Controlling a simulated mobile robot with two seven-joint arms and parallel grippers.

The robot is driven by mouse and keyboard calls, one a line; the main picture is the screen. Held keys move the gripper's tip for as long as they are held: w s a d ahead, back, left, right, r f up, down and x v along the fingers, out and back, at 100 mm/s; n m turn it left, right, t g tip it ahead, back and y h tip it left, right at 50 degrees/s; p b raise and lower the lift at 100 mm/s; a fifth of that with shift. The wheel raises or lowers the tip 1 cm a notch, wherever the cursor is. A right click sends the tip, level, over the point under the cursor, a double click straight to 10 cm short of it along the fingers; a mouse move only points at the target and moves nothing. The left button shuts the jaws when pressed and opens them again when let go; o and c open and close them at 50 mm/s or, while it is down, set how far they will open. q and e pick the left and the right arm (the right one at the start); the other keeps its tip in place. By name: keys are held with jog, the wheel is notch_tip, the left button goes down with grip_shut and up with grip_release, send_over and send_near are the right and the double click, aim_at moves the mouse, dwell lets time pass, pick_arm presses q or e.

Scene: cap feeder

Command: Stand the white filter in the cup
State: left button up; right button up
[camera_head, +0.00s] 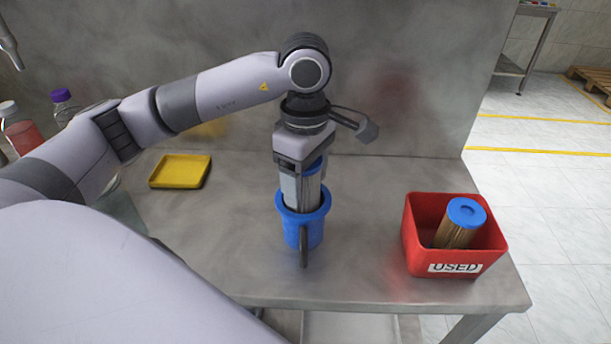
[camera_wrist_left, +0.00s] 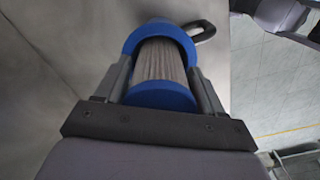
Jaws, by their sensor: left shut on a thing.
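The white filter (camera_head: 309,188) is pleated with blue end caps. It stands roughly upright with its lower part inside the blue cup (camera_head: 313,233); its lower end is hidden by the cup wall. The cup stands on the steel table with its dark handle facing the front. My left gripper (camera_head: 302,172) points down from above and is shut on the filter's upper part. In the left wrist view the filter (camera_wrist_left: 162,65) lies between the two fingers (camera_wrist_left: 163,90), and the blue cup rim (camera_wrist_left: 160,32) surrounds its far end. My right gripper is not in view.
A red bin (camera_head: 424,262) marked USED stands at the right with a brownish, blue-capped filter (camera_head: 459,224) in it. A yellow tray (camera_head: 180,171) lies empty at the left. Bottles (camera_head: 62,104) stand at the far left, partly behind my arm. The table between cup and bin is clear.

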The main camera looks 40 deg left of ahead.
pick_arm(q)
jog(key=shift+f+b, duration=0.6)
jog(key=o, duration=1.1)
jog(key=shift+r, duration=0.15)
jog(key=shift+r+p, duration=0.7)
jog(key=shift+p, duration=0.2)
notch_tip(320, 180, up, 4)
jog(key=shift+f+b, duration=0.2)
jog(key=shift+b, duration=0.1)
notch_tip(320, 180, up, 8)
jog(key=shift+p, duration=0.75)
